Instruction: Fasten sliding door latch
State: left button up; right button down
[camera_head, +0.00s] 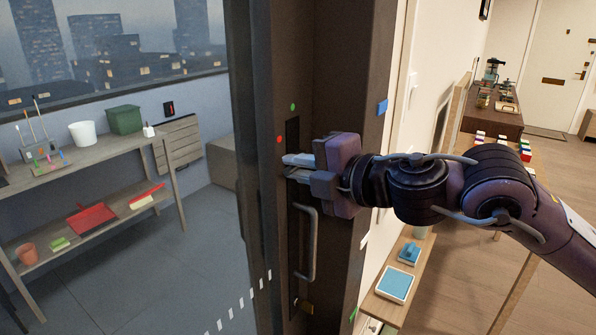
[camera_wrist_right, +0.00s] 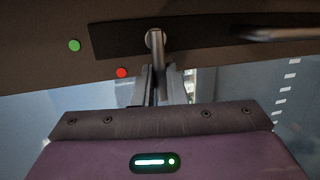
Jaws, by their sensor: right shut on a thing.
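The sliding door (camera_head: 268,170) has a dark frame and a glass pane, and stands at the dark jamb beside it. A grey bar handle (camera_head: 311,245) is mounted below my right gripper. My right gripper (camera_head: 290,167), purple and grey, reaches in from the right at the door's edge. In the right wrist view its fingers (camera_wrist_right: 166,85) are closed on the grey latch lever (camera_wrist_right: 159,50), which sticks out from a round pivot on a dark plate. A green dot (camera_wrist_right: 74,45) and a red dot (camera_wrist_right: 122,72) sit beside the latch. My left gripper is not in view.
Beyond the glass, a wooden shelf (camera_head: 110,150) holds a white bucket (camera_head: 83,134), a green bin (camera_head: 124,120) and a red dustpan (camera_head: 91,219). At right, a low wooden bench (camera_head: 375,305) carries a blue-topped box (camera_head: 395,285). Wooden floor lies open further right.

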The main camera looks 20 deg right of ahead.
jog(key=c, duration=1.5)
grip_release()
jog(key=shift+d, duration=0.1)
jog(key=b+v, duration=0.4)
jog(key=v, duration=0.3)
jog(key=shift+s, duration=0.15)
